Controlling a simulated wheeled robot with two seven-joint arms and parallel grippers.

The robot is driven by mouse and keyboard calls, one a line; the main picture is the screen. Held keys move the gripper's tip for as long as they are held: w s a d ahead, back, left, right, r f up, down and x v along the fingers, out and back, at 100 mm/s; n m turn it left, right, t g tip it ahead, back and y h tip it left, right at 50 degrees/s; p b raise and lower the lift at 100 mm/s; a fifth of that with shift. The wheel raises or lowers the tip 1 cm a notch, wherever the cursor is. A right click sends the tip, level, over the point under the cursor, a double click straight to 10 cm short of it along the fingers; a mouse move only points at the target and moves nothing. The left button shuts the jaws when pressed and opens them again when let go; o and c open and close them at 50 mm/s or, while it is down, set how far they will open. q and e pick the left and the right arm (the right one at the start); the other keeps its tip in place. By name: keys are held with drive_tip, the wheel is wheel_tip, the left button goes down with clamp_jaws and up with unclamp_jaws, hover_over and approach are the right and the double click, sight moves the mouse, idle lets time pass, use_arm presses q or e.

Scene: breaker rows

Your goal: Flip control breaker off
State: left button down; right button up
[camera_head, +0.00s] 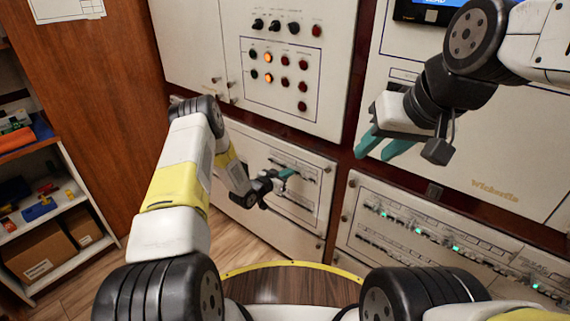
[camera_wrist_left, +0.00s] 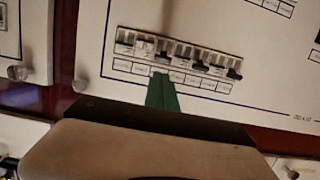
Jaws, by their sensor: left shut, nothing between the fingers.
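A row of breakers (camera_wrist_left: 181,53) with dark levers is set in a pale panel, above a strip of small labels too blurred to read, so I cannot tell which is the control breaker. In the head view this row (camera_head: 294,162) is small and partly behind my left gripper. My left gripper (camera_head: 290,173) is shut and empty at the panel. In the left wrist view its teal fingertips (camera_wrist_left: 162,76) overlap the label strip just below the breakers, left of the row's middle; contact is unclear. My right gripper (camera_head: 385,142) is open and empty, raised before the right cabinet.
A panel with knobs and lit indicators (camera_head: 284,72) is above my left gripper. A lower right panel (camera_head: 440,240) has more breaker rows and green lights. A shelf (camera_head: 45,215) with boxes and tools stands at the left. Wooden floor shows between.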

sight(299, 167)
use_arm(q)
drive_tip(key=shift+x, duration=2.3)
